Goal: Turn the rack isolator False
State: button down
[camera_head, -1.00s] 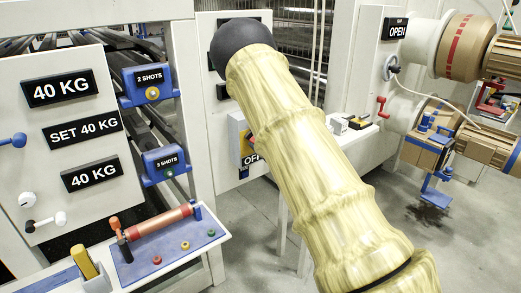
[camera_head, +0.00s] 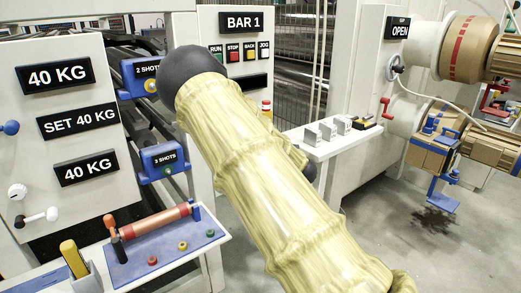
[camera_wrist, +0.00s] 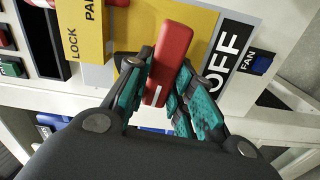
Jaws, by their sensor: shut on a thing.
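In the wrist view, the rack isolator's red handle (camera_wrist: 172,50) stands on a yellow plate (camera_wrist: 214,20). A black "OFF" label (camera_wrist: 228,55) is on the plate's right side. My gripper (camera_wrist: 166,72) has its teal-padded fingers on both sides of the handle and is shut on it. A white mark shows near the handle's lower end. The handle lies slightly slanted from the picture's vertical, and its lower end is between the fingers. In the head view my arm hides the isolator and the gripper.
A yellow "LOCK" tag (camera_wrist: 82,30) hangs left of the handle in the wrist view. A blue "FAN" switch (camera_wrist: 262,64) is at right. In the head view, a "BAR 1" button panel (camera_head: 243,50) stands behind my arm, and a small white shelf (camera_head: 325,146) is right of it.

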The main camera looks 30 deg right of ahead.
jog(key=shift+f+n, duration=0.15)
jog(key=shift+n, duration=0.45)
jog(key=c, duration=1.2)
grip_release()
jog(key=shift+c, duration=0.2)
jog(key=shift+s, duration=0.1)
jog(key=s, duration=1.1)
jog(key=shift+s+d, duration=0.4)
jog(key=shift+d, duration=0.05)
